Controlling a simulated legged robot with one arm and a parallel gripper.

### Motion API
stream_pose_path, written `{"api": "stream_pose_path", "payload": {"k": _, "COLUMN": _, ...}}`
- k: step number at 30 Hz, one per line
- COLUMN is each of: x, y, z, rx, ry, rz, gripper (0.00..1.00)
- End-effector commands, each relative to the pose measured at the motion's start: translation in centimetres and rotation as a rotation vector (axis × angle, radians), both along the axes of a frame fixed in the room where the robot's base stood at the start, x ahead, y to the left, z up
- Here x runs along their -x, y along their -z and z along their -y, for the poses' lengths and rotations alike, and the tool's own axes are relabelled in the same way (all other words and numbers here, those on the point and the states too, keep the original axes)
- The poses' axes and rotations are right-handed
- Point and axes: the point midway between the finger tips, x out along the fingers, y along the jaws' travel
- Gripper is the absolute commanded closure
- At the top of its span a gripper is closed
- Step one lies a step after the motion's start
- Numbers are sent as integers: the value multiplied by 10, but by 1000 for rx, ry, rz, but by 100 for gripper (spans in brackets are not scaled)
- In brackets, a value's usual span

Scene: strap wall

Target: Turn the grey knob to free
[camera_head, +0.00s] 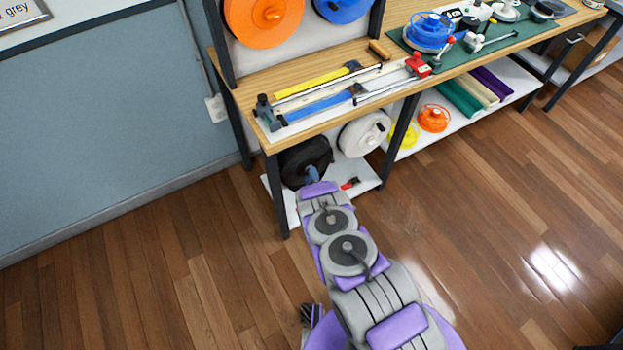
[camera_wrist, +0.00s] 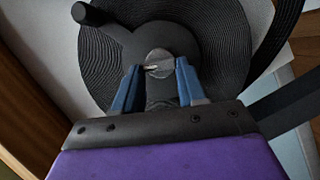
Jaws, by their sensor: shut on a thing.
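The grey knob (camera_wrist: 158,58) is a small round cap with a pale pointer mark, at the hub of a black strap reel (camera_wrist: 222,40) in the wrist view. My gripper (camera_wrist: 159,68) has its two blue fingers at the left and right sides of the knob and is shut on it. A dark crank handle (camera_wrist: 92,14) sticks out at the upper left of the reel. In the head view the black reel (camera_head: 292,165) stands on the low shelf under the bench, partly hidden by my gripper (camera_head: 311,174). The knob is hidden there.
The bench top (camera_head: 250,85) overhangs the reel, with a bench leg (camera_head: 277,195) to its left. A white reel (camera_head: 363,133) stands to the right. A small red thing (camera_head: 350,184) lies on the shelf near my gripper. The floor in front is open.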

Motion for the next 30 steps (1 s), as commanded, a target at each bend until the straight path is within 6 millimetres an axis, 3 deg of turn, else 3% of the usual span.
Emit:
{"api": "stream_pose_path", "payload": {"k": 20, "x": 4, "y": 5, "z": -4, "rx": 49, "ry": -10, "rz": 21, "gripper": 90}}
{"api": "stream_pose_path", "payload": {"k": 21, "x": 4, "y": 5, "z": -4, "rx": 49, "ry": -10, "rz": 21, "gripper": 56}}
{"api": "stream_pose_path", "payload": {"k": 28, "x": 3, "y": 3, "z": -3, "rx": 47, "ry": -6, "rz": 25, "gripper": 34}}
{"api": "stream_pose_path", "payload": {"k": 30, "x": 2, "y": 3, "z": -2, "rx": 46, "ry": -5, "rz": 25, "gripper": 34}}
